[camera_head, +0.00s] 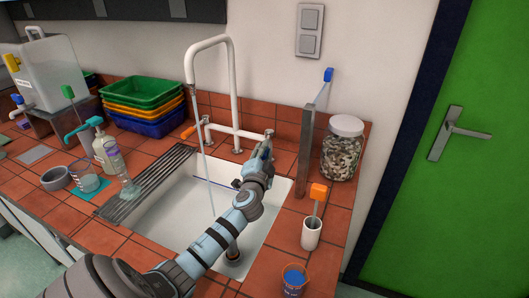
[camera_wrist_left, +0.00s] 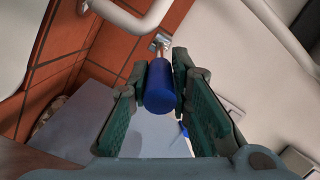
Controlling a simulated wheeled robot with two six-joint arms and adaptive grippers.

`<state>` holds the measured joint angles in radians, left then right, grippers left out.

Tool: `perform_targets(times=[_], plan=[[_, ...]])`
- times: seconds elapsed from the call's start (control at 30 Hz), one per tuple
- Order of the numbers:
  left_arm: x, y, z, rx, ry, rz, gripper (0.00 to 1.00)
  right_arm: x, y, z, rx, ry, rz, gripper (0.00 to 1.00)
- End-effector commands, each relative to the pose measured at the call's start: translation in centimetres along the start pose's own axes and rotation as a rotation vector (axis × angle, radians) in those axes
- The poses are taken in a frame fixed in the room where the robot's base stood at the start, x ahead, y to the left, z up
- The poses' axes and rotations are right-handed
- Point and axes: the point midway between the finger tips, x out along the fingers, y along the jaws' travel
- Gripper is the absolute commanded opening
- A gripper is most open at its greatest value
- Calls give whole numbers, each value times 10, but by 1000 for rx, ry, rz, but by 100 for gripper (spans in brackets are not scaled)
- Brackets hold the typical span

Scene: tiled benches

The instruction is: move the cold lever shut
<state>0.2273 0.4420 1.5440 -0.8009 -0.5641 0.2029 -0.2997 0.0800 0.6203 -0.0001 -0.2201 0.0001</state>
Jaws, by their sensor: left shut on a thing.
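The white tap (camera_head: 232,85) stands behind the sink (camera_head: 165,205), and a thin stream of water (camera_head: 208,175) runs from its spout. The hot lever with an orange handle (camera_head: 187,132) sticks out at the tap's left. My left gripper (camera_head: 268,143) is at the tap's right end, where it hides the cold lever in the head view. In the left wrist view the cold lever's blue handle (camera_wrist_left: 160,90) lies between the two fingers of my left gripper (camera_wrist_left: 161,65), which is shut on it. My right gripper is not in view.
A metal post (camera_head: 305,150) and a jar of pebbles (camera_head: 342,148) stand just right of my left gripper. A white holder (camera_head: 311,233) with an orange-topped brush and a blue cup (camera_head: 293,281) stand nearer. Stacked trays (camera_head: 143,105) and bottles are at the left.

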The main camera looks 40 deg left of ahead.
Motion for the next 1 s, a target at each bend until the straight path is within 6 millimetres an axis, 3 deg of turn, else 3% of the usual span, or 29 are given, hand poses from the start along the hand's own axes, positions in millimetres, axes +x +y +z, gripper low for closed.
perform_targets(times=[0.23,0.47,0.77,0.8,0.9,1.0], plan=[[0,-1,4,4,18,13,0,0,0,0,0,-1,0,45],[3,-11,23,6,181,121,0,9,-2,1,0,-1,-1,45],[2,-14,23,-1,207,141,0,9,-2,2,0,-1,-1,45],[2,-14,23,-1,207,141,20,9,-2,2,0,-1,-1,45],[2,-14,23,-1,207,140,36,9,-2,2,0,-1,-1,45],[3,-14,23,-1,207,140,39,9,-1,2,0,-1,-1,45]])
